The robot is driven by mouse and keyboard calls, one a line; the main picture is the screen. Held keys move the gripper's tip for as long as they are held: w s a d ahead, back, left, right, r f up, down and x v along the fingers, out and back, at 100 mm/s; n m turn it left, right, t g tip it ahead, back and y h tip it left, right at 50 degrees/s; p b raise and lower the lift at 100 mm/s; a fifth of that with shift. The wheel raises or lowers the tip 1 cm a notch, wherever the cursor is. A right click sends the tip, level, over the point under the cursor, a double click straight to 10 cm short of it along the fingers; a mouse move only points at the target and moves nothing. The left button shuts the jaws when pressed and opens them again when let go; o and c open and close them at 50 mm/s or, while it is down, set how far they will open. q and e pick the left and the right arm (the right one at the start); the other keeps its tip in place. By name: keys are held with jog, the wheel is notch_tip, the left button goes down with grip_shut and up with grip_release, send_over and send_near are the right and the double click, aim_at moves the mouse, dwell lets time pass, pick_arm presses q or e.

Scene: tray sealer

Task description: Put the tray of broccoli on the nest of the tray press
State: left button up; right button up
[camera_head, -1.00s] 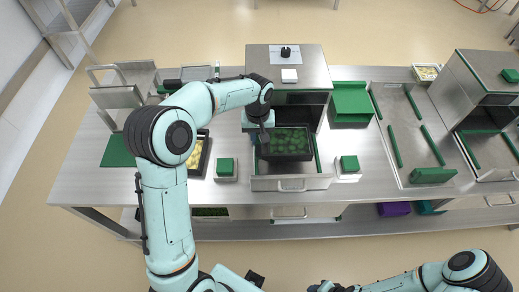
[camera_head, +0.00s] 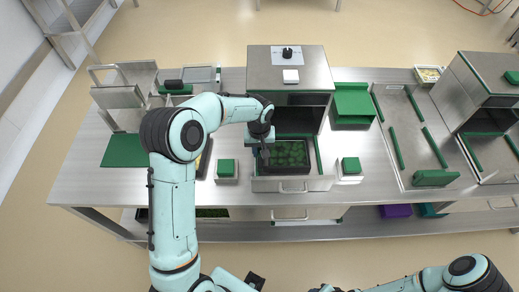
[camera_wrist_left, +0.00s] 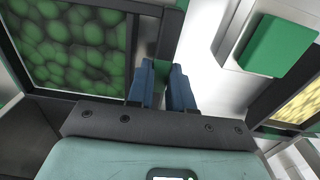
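The tray of broccoli (camera_head: 287,168) is black with green contents. It is inside the pulled-out drawer of the tray press (camera_head: 315,68), at the nest between green side strips (camera_head: 319,155). Whether it is fully seated cannot be told. My left gripper (camera_head: 265,153) is at the tray's left rim. In the left wrist view its two blue fingers (camera_wrist_left: 164,85) stand close on either side of the dark rim, with broccoli (camera_wrist_left: 75,50) to the left. My right gripper (camera_head: 322,288) is at the bottom edge, partly cut off; its fingers cannot be made out.
White blocks with green tops (camera_head: 226,170) (camera_head: 350,167) flank the drawer. A tray of yellow food (camera_wrist_left: 298,108) lies left of it, partly behind my arm. A green bin (camera_head: 352,104) stands right of the press. A green mat (camera_head: 124,151) lies at the left.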

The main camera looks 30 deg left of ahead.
pick_arm(q)
jog(key=o, duration=0.3)
jog(key=shift+s, duration=0.1)
notch_tip(320, 180, up, 12)
jog(key=p, duration=0.1)
jog(key=shift+r, duration=0.25)
jog(key=shift+f, duration=0.1)
dwell(0.5)
